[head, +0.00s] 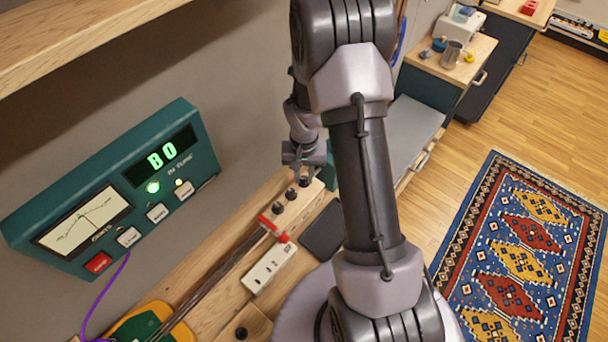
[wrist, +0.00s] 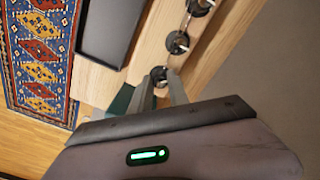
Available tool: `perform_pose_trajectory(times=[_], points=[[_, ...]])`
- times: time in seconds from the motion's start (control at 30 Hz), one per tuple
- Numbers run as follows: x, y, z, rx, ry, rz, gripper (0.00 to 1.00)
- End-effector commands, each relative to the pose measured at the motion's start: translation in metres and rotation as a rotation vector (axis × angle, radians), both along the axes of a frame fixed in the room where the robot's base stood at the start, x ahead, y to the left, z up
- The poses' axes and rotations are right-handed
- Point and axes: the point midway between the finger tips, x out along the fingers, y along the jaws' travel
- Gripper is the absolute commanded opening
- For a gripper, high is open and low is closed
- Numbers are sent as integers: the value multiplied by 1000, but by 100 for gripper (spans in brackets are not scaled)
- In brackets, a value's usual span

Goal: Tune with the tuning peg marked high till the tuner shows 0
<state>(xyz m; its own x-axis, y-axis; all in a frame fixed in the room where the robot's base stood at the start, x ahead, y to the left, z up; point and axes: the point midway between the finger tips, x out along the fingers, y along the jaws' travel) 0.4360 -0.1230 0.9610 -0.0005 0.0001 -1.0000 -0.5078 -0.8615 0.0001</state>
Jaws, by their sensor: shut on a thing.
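A teal tuner (head: 125,190) on the wall shows green characters that look like "B0" or "80" on its display (head: 163,156). Its dial (head: 84,217) has a needle near the middle, but the scale is too small to read. Dark tuning pegs stand in a row on the wooden board, one nearer (head: 278,207) and one in the middle (head: 291,193). In the wrist view my gripper (wrist: 165,88) is shut on the end peg (wrist: 158,74); the other pegs (wrist: 178,42) are free. I cannot read any peg's marking.
A red clamp-like piece (head: 273,228) and a white block (head: 269,268) lie near the pegs. A dark tray (head: 323,229) lies beside the board. A purple cable (head: 100,305) hangs from the tuner. A wooden shelf (head: 80,35) overhangs at upper left.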

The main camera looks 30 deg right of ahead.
Motion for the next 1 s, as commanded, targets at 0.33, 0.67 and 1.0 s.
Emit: perform_pose_trajectory(times=[0.33, 0.67, 1.0], points=[[1, 0, 1, -1, -2, 9, 0], [0, 0, 0, -1, -1, 8, 43], [1, 0, 19, -1, -3, 8, 43]])
